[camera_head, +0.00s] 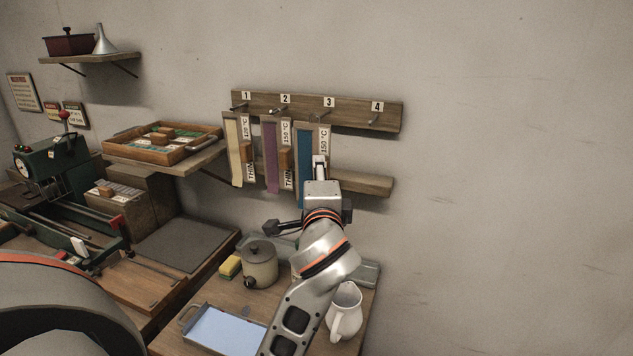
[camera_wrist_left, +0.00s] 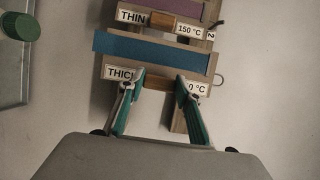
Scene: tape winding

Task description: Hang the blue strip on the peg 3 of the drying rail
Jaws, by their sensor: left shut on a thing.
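The drying rail (camera_head: 300,108) is a wooden board on the wall with numbered pegs. The blue strip (camera_head: 303,180) is on a wooden hanger in front of the rail, below number 3 (camera_head: 329,102). In the left wrist view the blue strip (camera_wrist_left: 155,50) lies along the hanger, with a wire loop (camera_wrist_left: 219,80) at its end. I cannot tell whether the loop is around peg 3 (camera_head: 322,115). My left gripper (camera_head: 319,160) is shut on the hanger's wooden grip block (camera_wrist_left: 158,85). Its fingers partly cover the label. My right gripper is not in view.
A cream strip (camera_head: 233,150) and a purple strip (camera_head: 270,155) hang at pegs 1 and 2, close on the left. Peg 4 (camera_head: 373,119) is bare. Below are a lidded pot (camera_head: 260,268), a white jug (camera_head: 345,310) and a blue tray (camera_head: 222,332). The wall at right is clear.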

